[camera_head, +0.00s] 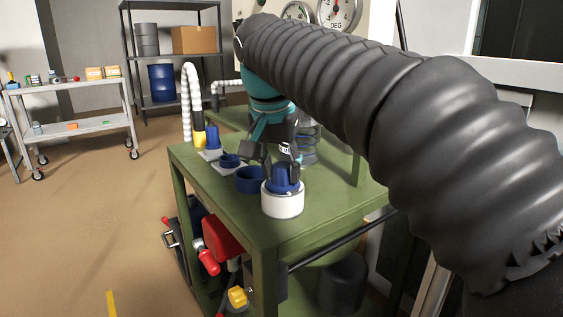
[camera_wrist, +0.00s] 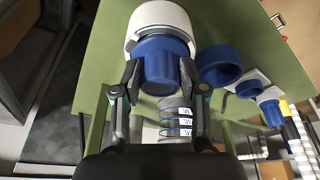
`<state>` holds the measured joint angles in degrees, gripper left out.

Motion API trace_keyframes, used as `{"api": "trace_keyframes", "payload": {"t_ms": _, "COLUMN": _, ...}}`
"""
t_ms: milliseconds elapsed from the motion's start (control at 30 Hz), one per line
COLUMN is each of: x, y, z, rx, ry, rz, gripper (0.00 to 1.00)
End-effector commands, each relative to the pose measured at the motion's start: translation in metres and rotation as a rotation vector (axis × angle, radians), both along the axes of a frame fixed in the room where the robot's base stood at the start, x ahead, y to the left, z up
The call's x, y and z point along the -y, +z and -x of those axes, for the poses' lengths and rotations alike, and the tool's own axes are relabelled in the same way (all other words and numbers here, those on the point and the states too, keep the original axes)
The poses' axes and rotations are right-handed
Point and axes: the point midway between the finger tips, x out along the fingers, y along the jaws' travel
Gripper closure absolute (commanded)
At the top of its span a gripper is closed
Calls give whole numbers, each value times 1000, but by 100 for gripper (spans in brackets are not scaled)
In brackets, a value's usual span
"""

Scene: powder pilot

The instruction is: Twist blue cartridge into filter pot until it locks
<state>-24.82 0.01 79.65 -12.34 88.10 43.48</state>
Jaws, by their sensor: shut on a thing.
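The blue cartridge (camera_head: 286,177) stands in the top of the white filter pot (camera_head: 283,203) near the front corner of the green table. In the wrist view the blue cartridge (camera_wrist: 165,66) sits between both fingers, with its far end inside the rim of the white pot (camera_wrist: 158,17). My gripper (camera_head: 277,168) comes down from above, and in the wrist view my gripper (camera_wrist: 160,75) is shut on the cartridge from both sides. The cartridge's lower part is hidden inside the pot. I cannot tell whether it is locked.
A blue ring (camera_head: 249,179) stands close left of the pot on the green table (camera_head: 325,207). Smaller blue parts (camera_head: 230,160) and a white hose (camera_head: 190,100) are farther back. A clear coiled cylinder (camera_head: 309,145) stands behind my gripper. The table's front right is clear.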

Motion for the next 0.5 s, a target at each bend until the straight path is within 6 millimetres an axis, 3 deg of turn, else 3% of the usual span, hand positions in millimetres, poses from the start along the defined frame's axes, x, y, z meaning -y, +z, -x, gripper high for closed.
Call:
{"api": "trace_keyframes", "payload": {"t_ms": 167, "x": 0, "y": 0, "z": 0, "rx": 0, "ry": -3, "rz": -1, "gripper": 100}}
{"api": "trace_keyframes", "payload": {"t_ms": 200, "x": 0, "y": 0, "z": 0, "rx": 1, "ry": -3, "rz": -2, "gripper": 48}}
{"api": "trace_keyframes", "payload": {"t_ms": 267, "x": 0, "y": 0, "z": 0, "rx": 1, "ry": -2, "rz": -1, "gripper": 33}}
{"api": "trace_keyframes", "payload": {"t_ms": 300, "x": 0, "y": 0, "z": 0, "rx": 1, "ry": -2, "rz": -1, "gripper": 29}}
{"api": "trace_keyframes", "payload": {"t_ms": 500, "x": 0, "y": 0, "z": 0, "rx": 0, "ry": -1, "rz": -1, "gripper": 29}}
